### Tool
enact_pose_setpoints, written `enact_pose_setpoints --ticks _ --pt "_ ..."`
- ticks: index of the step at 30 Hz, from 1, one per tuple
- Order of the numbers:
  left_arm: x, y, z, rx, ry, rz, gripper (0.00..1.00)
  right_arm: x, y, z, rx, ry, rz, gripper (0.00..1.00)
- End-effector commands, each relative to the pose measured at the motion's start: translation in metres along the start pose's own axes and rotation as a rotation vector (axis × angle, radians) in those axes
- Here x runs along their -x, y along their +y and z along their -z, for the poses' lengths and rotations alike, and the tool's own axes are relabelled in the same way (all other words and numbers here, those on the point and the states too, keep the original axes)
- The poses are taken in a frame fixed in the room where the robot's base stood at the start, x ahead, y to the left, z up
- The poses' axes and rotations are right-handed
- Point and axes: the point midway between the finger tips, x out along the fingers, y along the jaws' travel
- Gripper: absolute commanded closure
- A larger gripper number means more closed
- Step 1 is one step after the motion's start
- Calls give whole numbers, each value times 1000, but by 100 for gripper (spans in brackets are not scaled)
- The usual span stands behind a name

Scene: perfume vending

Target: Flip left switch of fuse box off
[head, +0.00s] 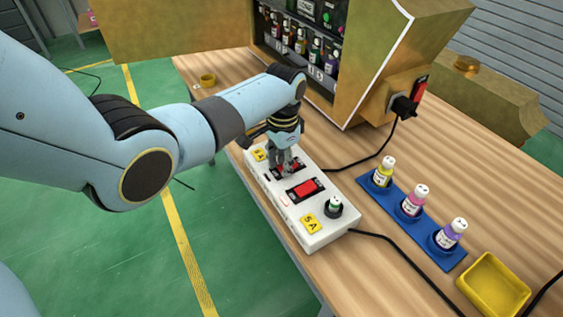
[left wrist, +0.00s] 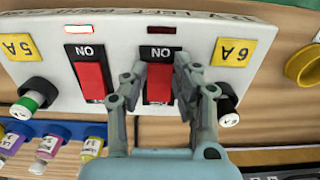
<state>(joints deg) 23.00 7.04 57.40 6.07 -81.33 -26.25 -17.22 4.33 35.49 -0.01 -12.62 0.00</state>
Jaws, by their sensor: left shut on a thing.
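The white fuse box (head: 268,197) lies on the wooden table. Its left red switch (left wrist: 158,84) is beside the yellow 6A label (left wrist: 230,51). My left gripper (head: 286,170) reaches down onto this switch; in the left wrist view its fingers (left wrist: 159,66) are on either side of it, shut on it. The fingers hide the switch's sides, and its tilt is hard to tell. The small lamp (left wrist: 160,29) by this switch looks dark red. The right switch (head: 305,188) is free, and its lamp (left wrist: 84,29) is bright. My right gripper is not in view.
A black and green knob (head: 335,206) stands up at the box's 5A end. A blue tray (head: 398,205) with three small bottles and a yellow dish (head: 495,287) are to the right. The vending machine (head: 375,60) stands behind. Black cables cross the table.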

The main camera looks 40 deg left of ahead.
Motion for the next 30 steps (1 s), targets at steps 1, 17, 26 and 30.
enact_pose_setpoints --ticks 1,17,26,30 --pt "0 0 2 0 -24 -1 100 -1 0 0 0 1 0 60" --pt "3 0 8 0 -312 0 100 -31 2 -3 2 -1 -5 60" --pt "4 0 8 0 -310 0 60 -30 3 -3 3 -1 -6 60" --pt "4 0 8 0 -310 0 50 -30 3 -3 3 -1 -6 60"
